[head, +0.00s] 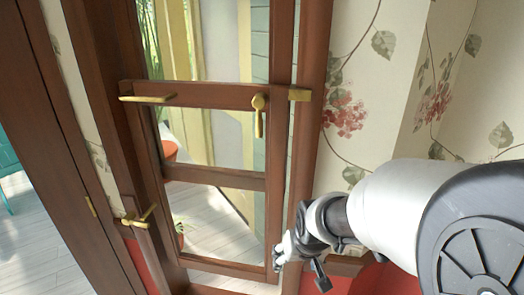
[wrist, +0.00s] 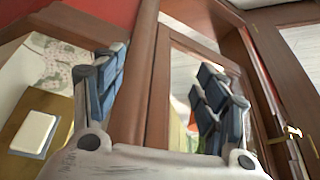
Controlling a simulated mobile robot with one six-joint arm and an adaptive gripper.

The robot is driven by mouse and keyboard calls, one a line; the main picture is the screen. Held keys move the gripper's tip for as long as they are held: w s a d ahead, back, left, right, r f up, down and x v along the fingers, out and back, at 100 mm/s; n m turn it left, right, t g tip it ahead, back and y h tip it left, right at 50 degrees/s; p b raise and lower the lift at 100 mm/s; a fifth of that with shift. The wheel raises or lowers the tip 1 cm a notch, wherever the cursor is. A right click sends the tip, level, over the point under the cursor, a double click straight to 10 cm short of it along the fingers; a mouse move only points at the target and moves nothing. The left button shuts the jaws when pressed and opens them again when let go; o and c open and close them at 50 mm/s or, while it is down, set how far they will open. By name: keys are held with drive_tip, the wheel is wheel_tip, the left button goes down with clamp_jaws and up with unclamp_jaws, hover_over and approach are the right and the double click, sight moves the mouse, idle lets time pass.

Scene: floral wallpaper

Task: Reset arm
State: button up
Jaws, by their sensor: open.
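My gripper shows at the bottom right of the head view (head: 290,250), at the end of my white arm, in front of the right side of a wooden glazed door. In the wrist view my gripper (wrist: 160,78) has its two blue-grey fingers spread wide, with nothing held between them. Brown wooden framing and a glass pane show behind and between the fingers. Whether the fingers touch the wood cannot be told.
The brown door (head: 215,175) has a brass lever (head: 148,98) and a brass latch (head: 258,115). Another brass handle (head: 138,216) sits lower left. Floral wallpaper (head: 385,90) covers the right wall. A white switch (wrist: 33,133) shows in the wrist view. Pale floor lies at left.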

drive_tip(key=s+d+r, duration=0.3)
drive_tip(key=s+r, duration=0.2)
drive_tip(key=s, duration=0.6)
drive_tip(key=s+d+r, duration=0.2)
drive_tip(key=s+r, duration=0.4)
drive_tip(key=s, duration=0.5)
drive_tip(key=shift+d+r+m+h, duration=0.3)
drive_tip(key=shift+d+m+h, duration=0.1)
